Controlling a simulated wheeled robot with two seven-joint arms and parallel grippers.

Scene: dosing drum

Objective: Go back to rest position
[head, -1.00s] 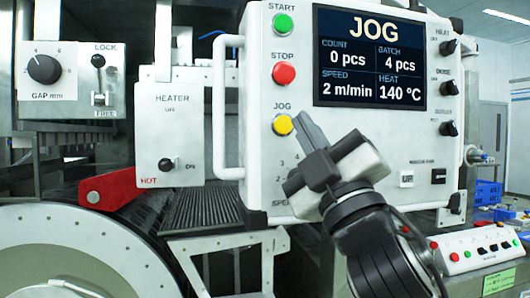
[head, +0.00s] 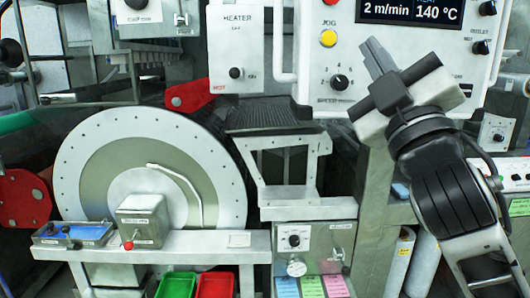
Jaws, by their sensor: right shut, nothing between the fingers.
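My right gripper (head: 374,54) is shut and empty. It is held up in front of the lower part of the white control panel (head: 310,70), fingers pointing up and a little left. The yellow JOG button (head: 328,38) is left of the fingertips, with a visible gap. The black speed knob (head: 340,82) is left of the gripper body. The display (head: 411,11) above the fingertips reads 2 m/min and 140 °C; its upper part is out of frame. My left gripper is not in view.
A large drum disc (head: 93,155) fills the left, with a red lever (head: 190,97) above it. A heater box (head: 237,50) stands left of the panel. Below are a grey bench (head: 200,243), green (head: 176,285) and red (head: 215,285) bins, and a dosing box (head: 315,240).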

